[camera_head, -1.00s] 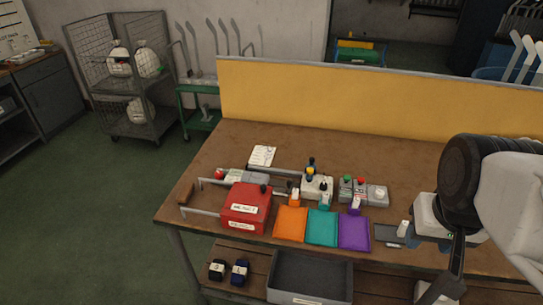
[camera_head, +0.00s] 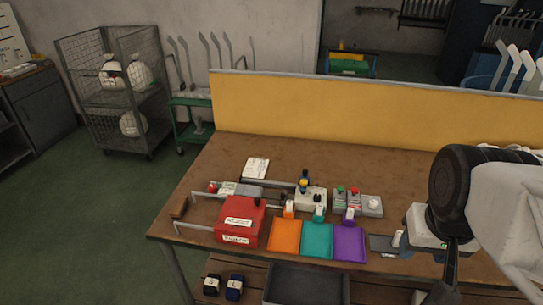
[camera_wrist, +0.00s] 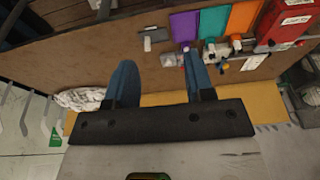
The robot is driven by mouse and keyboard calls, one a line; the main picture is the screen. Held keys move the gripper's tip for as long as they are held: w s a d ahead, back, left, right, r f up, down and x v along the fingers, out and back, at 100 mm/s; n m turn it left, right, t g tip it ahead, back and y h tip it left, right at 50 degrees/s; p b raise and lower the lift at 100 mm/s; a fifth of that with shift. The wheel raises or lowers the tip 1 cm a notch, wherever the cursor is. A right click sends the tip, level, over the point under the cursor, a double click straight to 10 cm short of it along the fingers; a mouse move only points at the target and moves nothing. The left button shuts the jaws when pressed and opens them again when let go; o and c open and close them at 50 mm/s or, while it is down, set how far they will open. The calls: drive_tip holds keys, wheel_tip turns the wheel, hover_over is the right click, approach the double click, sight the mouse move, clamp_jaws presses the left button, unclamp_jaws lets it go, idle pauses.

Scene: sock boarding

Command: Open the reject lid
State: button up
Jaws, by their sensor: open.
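A red box (camera_head: 241,222) with white labels and a small dark knob on its lid (camera_head: 250,205) stands at the left part of the workbench. The lid looks shut, and the label text is too small to read surely. The box also shows at the upper right of the wrist view (camera_wrist: 285,22). My gripper (camera_wrist: 158,68) is open and empty in the wrist view, its two blue fingers apart. In the head view it is at the right end of the bench, well away from the box and partly hidden by my arm.
Orange (camera_head: 286,237), teal (camera_head: 317,240) and purple (camera_head: 350,243) trays lie right of the box. Button boxes (camera_head: 358,202) and a pale device (camera_head: 310,199) stand behind them. Metal rails (camera_head: 200,230) flank the box on its left. A yellow panel (camera_head: 370,115) closes off the back.

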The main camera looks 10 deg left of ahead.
drive_tip(key=n+g, duration=0.3)
hover_over(257, 199)
drive_tip(key=f, duration=1.5)
drive_tip(key=shift+s+d+f, duration=0.1)
drive_tip(key=shift+d+f, duration=0.1)
drive_tip(key=shift+d, duration=0.05)
drive_tip(key=shift+a+f, duration=0.1)
drive_tip(key=shift+a, duration=0.1)
drive_tip(key=shift+f, duration=3.9)
